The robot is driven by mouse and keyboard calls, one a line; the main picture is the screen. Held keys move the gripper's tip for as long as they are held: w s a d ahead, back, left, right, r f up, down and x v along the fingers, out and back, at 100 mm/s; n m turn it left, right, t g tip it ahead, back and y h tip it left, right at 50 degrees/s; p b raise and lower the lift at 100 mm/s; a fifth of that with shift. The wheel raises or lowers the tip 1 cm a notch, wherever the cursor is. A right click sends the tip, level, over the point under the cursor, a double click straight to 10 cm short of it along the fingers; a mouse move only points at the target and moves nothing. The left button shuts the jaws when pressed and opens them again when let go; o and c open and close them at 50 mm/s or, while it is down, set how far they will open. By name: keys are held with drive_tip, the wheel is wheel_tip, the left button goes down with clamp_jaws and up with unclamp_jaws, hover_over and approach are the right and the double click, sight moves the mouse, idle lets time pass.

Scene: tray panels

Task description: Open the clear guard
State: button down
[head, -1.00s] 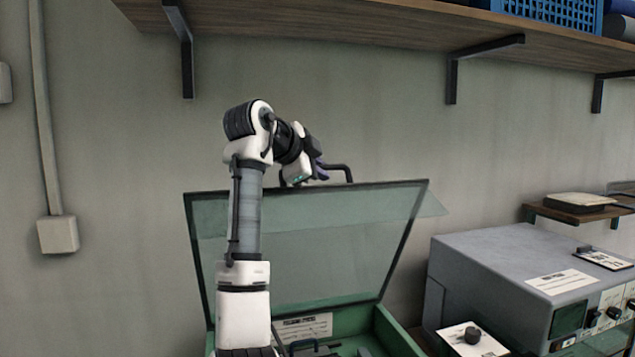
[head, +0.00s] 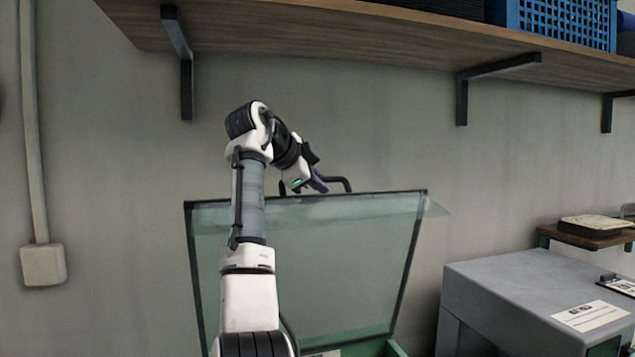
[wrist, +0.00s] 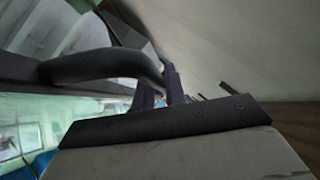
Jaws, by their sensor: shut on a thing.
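The clear guard (head: 330,265) is a greenish see-through panel with a dark frame, standing raised and tilted above a green box (head: 385,349). A black bar handle (head: 340,181) sits on its top edge. My gripper (head: 319,185) is at that edge, shut on the handle. In the wrist view the handle (wrist: 105,66) runs in from the left to my purple-grey fingers (wrist: 160,90), which close around its end. My arm hides part of the guard's left side. Most of the box is below the head view.
A grey instrument (head: 530,290) stands to the right of the guard. A wooden shelf (head: 350,35) on black brackets, with a blue crate (head: 560,22), hangs above. A small wall shelf (head: 585,238) is at right. The wall between guard and shelf is bare.

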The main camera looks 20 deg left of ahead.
drive_tip(key=c, duration=1.5)
unclamp_jaws()
drive_tip(key=shift+o, duration=0.2)
drive_tip(key=b+v, duration=0.1)
drive_tip(key=v, duration=1.2)
drive_tip(key=shift+s+r, duration=0.25)
drive_tip(key=shift+s, duration=0.05)
drive_tip(key=shift+f, duration=0.1)
